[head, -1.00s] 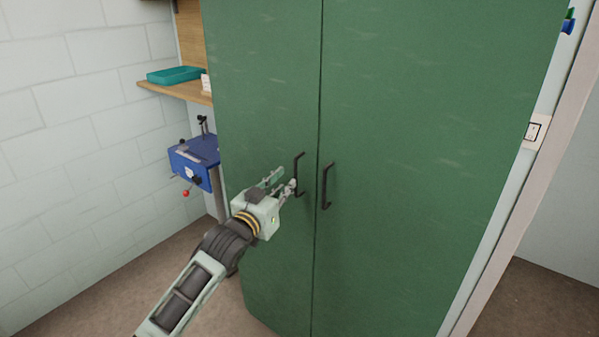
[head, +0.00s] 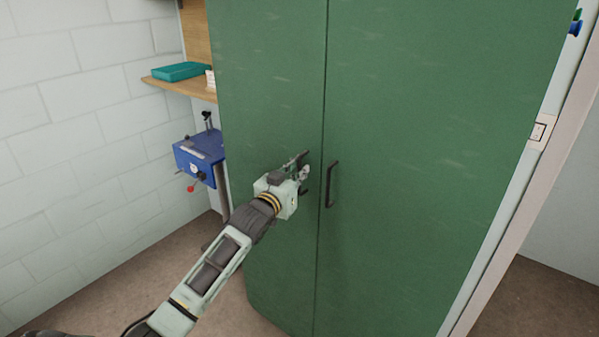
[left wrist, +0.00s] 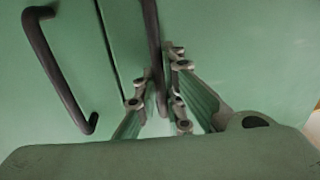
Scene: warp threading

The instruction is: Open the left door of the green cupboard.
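The green cupboard has a left door (head: 266,75) and a right door (head: 420,120); both look closed, with a thin seam between them. The left door's dark bar handle (head: 305,157) is partly hidden behind my left gripper (head: 304,172). In the left wrist view, this handle (left wrist: 152,35) runs between the two fingers of the left gripper (left wrist: 160,92). The fingers look open around it, with small gaps beside the bar; contact is unclear. The right door's handle (head: 332,184) is free and also shows in the left wrist view (left wrist: 57,70). My right gripper is not in view.
Left of the cupboard, a blue machine (head: 200,155) with a red knob stands below a wooden shelf (head: 180,88) holding a teal tray (head: 182,71). A white block wall (head: 80,140) bounds the left side. A light switch (head: 538,131) is at the right. The floor before the cupboard looks clear.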

